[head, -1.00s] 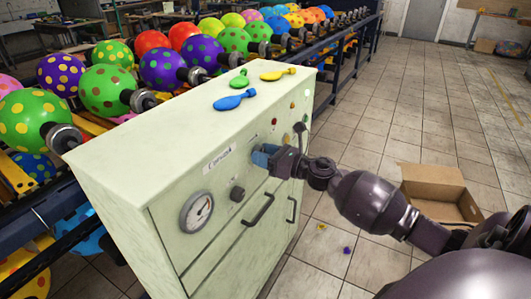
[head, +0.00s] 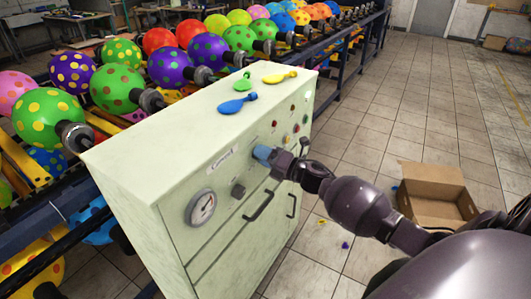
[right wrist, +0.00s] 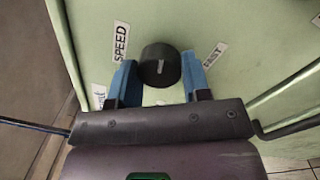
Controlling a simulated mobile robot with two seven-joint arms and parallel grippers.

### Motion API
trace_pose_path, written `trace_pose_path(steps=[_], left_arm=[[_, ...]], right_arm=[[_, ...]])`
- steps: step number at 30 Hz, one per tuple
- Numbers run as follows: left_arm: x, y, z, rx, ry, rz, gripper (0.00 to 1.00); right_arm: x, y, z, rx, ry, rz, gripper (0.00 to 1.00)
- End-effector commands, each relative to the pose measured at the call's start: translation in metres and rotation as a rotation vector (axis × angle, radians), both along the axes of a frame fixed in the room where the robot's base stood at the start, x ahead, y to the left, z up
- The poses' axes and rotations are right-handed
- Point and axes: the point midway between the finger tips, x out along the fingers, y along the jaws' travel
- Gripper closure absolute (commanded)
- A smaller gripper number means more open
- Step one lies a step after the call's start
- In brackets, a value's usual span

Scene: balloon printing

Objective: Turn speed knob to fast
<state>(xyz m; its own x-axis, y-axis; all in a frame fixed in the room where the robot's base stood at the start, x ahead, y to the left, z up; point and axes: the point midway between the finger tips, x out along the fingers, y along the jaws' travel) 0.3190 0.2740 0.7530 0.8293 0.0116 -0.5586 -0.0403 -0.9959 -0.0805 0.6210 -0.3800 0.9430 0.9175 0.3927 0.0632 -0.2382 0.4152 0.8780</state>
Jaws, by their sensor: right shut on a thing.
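The black speed knob (right wrist: 160,65) sits on the pale green cabinet front, between the blue fingers of my right gripper (right wrist: 159,80) in the right wrist view. The gripper is shut on it. A short white mark shows on the knob's face. The SPEED label (right wrist: 121,42) is to its upper left. The FAST label (right wrist: 215,54) is to its right, partly behind a finger. Another label at left is mostly hidden. In the head view my right gripper (head: 263,153) is against the cabinet (head: 130,170) front and hides the knob there. My left gripper is out of view.
A gauge (head: 201,208), another dark knob (head: 238,190) and drawer handles (head: 259,206) are on the cabinet front. Balloons (head: 252,97) lie on its top. A cardboard box (head: 433,195) stands on the floor at right. A rack of dotted balloons (head: 170,62) runs behind.

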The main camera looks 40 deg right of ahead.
Motion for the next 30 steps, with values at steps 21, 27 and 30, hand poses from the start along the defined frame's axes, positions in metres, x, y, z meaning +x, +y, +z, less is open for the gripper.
trace_pose_path(steps=[21,27,30], left_arm=[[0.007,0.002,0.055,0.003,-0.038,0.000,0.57],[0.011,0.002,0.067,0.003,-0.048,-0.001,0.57],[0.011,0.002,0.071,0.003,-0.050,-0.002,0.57]], right_arm=[[0.000,0.001,0.004,0.617,0.254,0.000,0.80],[0.000,0.001,0.003,0.753,0.311,0.001,0.80],[0.000,0.001,0.002,0.804,0.333,0.000,0.80]])
